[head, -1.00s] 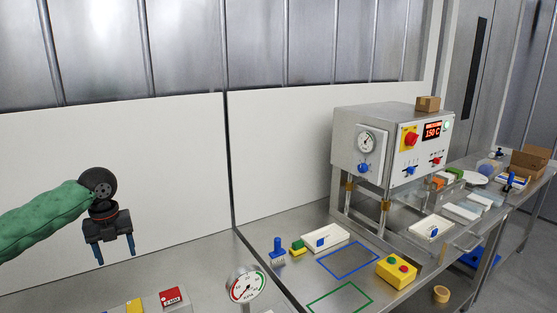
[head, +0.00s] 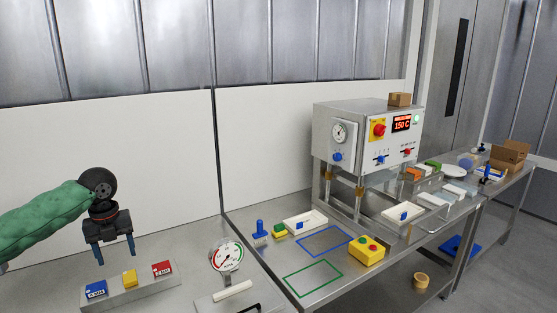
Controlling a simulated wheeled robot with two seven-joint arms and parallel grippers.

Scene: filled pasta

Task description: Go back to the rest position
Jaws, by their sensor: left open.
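My left gripper (head: 109,250) hangs at the left of the head view on its green-sleeved arm. Its two dark fingers point down, apart, with nothing between them. It is in front of the white wall panel, above the near steel counter (head: 190,257) in the picture. My right gripper is not in the view.
A steel machine (head: 365,140) reading 150 C stands on the right bench. A round gauge (head: 226,256) stands on the near counter.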

